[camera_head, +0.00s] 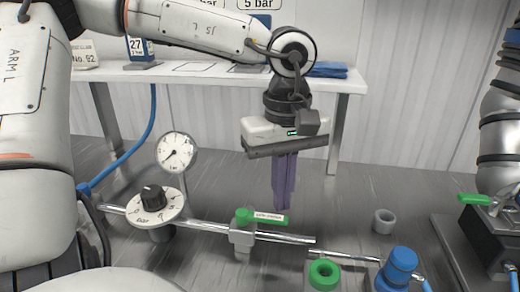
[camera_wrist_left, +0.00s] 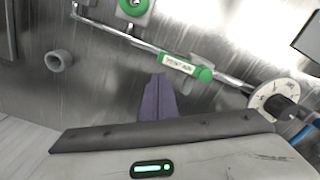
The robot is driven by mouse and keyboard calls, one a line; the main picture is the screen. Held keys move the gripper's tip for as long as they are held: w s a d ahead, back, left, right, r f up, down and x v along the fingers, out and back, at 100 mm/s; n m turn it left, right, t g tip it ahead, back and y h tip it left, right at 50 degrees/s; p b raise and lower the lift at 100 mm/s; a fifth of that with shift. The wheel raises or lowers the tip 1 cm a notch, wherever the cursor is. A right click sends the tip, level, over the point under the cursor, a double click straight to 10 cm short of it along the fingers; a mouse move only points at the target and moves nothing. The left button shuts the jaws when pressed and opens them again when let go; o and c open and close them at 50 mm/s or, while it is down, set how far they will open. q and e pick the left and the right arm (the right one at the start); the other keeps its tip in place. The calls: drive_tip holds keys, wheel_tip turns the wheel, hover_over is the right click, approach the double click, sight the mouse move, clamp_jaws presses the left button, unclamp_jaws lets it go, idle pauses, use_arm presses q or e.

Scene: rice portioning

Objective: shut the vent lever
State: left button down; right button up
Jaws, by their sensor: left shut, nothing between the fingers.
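A green lever (camera_head: 262,217) with a white label sits on a valve on the metal pipe (camera_head: 205,225); the print is too blurred to read surely. The lever lies roughly along the pipe. It also shows in the left wrist view (camera_wrist_left: 182,66). My left gripper (camera_head: 284,207) points down with its purple fingers shut and empty. In the left wrist view, the fingertips (camera_wrist_left: 158,78) appear just short of the lever, with a visible gap. A second green lever (camera_head: 474,199) is at the right edge. My right gripper is out of view.
A dial gauge (camera_head: 176,152) and a black knob (camera_head: 153,197) on a round scale stand left of the lever. A grey cup (camera_head: 384,221), a green ring fitting (camera_head: 324,274) and a blue fitting (camera_head: 398,268) are to the right. A white bench (camera_head: 345,85) stands behind.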

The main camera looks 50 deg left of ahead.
use_arm(q)
drive_tip(key=shift+s+d, duration=0.1)
drive_tip(key=shift+s+d+b, duration=0.3)
drive_tip(key=shift+s+d, duration=0.35)
drive_tip(key=shift+s, duration=0.2)
drive_tip(key=shift+s+d+b, duration=0.3)
drive_tip(key=shift+s+d, duration=0.35)
drive_tip(key=shift+s, duration=0.15)
drive_tip(key=shift+s+d, duration=0.2)
drive_tip(key=shift+s, duration=0.35)
drive_tip(key=shift+s+d, duration=0.2)
drive_tip(key=shift+s, duration=0.3)
